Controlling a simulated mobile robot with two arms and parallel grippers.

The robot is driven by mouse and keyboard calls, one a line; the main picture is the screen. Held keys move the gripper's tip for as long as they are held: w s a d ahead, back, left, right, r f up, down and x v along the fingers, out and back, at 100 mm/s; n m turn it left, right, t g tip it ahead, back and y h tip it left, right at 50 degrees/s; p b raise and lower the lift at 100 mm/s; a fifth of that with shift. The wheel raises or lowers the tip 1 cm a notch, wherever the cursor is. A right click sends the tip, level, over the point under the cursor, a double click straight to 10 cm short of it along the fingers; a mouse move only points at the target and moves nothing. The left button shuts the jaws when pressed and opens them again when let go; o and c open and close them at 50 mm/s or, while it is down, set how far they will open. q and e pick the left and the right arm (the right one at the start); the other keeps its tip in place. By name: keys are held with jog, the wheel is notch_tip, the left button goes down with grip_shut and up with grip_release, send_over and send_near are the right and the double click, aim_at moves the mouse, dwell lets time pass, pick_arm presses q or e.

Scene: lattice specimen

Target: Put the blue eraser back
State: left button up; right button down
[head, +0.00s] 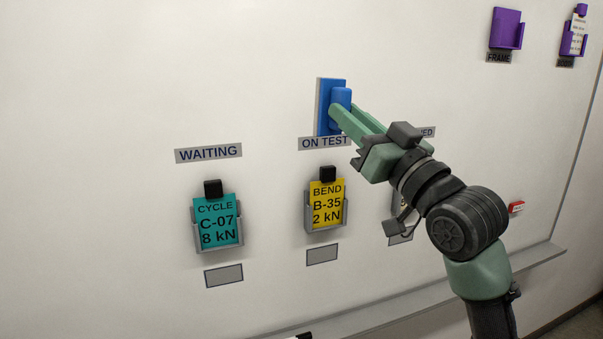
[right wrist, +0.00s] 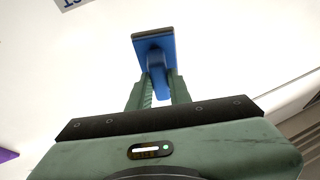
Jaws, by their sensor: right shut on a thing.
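The blue eraser (head: 325,106) is upright against the whiteboard (head: 120,80), just above the ON TEST label (head: 324,143). My right gripper (head: 341,108) is shut on the eraser's blue handle. In the right wrist view the eraser (right wrist: 153,46) shows beyond the fingertips, with its handle between the two green fingers (right wrist: 158,88). Whether the eraser touches the board cannot be told. My left gripper is out of view.
A teal card (head: 217,220) sits in a holder under WAITING (head: 208,152), a yellow card (head: 327,204) under ON TEST. Purple holders (head: 507,30) hang at the upper right. A ledge (head: 400,302) runs below. My right arm partly hides a third label and holder.

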jog(key=s+d+f+m+t+h, duration=0.1)
jog(key=s+d+f+h, duration=0.1)
jog(key=f, duration=1.1)
jog(key=s+d+f+m+t+h, duration=0.1)
jog(key=s+d+f+h, duration=0.1)
jog(key=f, duration=1.2)
jog(key=s+d+f+m+h, duration=0.2)
jog(key=s+d+f+h, duration=0.1)
jog(key=s+f, duration=0.4)
jog(key=s+d+f+m+t+h, duration=0.1)
jog(key=s+d+f+h, duration=0.3)
jog(key=s+f, duration=0.4)
jog(key=s+m+h, duration=0.1)
jog(key=s, duration=0.3)
jog(key=shift+d+m+t, duration=0.25)
jog(key=shift+m+t, duration=0.05)
